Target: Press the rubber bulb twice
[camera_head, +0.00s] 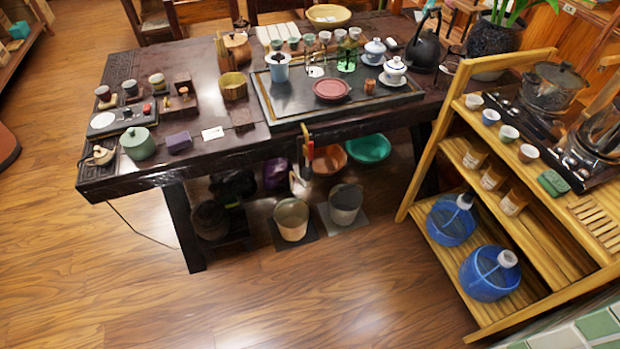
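I cannot pick out a rubber bulb for certain. A small red knob-like thing (147,108) sits by the dark blocks at the left of the dark table (230,152), too small to identify. A slim item with red and yellow parts (307,150) hangs at the table's front edge; its kind is unclear. Neither of my grippers shows in the head view.
A black tea tray (290,110) with cups is on the table. A green lidded pot (138,143) stands near its left end. Buckets (291,218) stand below. A wooden shelf (412,190) holds blue jugs (490,275) at right. The front floor is clear.

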